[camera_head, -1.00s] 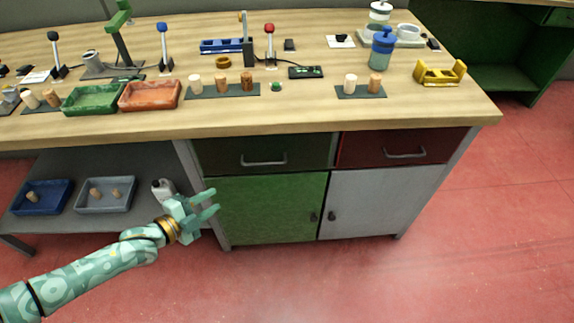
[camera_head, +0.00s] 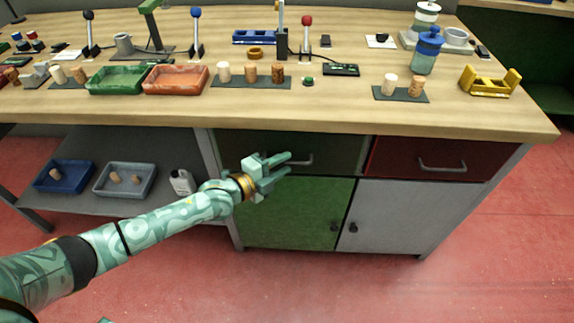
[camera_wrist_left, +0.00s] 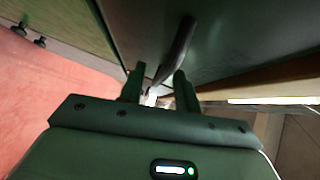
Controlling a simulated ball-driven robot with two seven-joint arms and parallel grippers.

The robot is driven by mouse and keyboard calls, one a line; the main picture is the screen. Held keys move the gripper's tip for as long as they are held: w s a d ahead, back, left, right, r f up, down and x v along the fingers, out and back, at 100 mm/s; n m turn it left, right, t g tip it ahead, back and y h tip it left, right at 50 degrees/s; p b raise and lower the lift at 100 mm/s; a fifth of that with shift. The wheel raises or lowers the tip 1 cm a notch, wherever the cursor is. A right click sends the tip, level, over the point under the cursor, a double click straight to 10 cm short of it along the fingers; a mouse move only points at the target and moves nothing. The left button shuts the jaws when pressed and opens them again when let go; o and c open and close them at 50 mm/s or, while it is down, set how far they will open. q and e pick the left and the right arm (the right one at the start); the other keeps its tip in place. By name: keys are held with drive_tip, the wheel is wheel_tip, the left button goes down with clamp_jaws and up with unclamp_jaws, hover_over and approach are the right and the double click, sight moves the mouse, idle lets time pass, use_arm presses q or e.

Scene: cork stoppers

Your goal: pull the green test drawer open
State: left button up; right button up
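The green test drawer (camera_head: 340,156) is the dark green front under the benchtop, left of the red drawer, and looks shut. Its bar handle (camera_head: 306,162) is partly covered by my left gripper (camera_head: 289,163), which is in front of the drawer's left half. In the left wrist view the handle (camera_wrist_left: 178,45) runs from the dark drawer front (camera_wrist_left: 235,30) toward the gap between the fingers (camera_wrist_left: 160,80). The fingers are apart, with no clear contact on the handle. My right gripper is not in view.
A green door (camera_head: 300,215) is below the drawer and a grey door (camera_head: 400,215) right of it. The red drawer (camera_head: 410,158) is alongside. The benchtop edge (camera_head: 400,125) overhangs above. Red floor in front is free.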

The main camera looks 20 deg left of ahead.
use_arm(q)
drive_tip(key=shift+x, duration=0.8)
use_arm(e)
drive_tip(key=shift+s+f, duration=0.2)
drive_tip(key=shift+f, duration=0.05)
use_arm(q)
clamp_jaws()
drive_tip(key=shift+s, duration=0.15)
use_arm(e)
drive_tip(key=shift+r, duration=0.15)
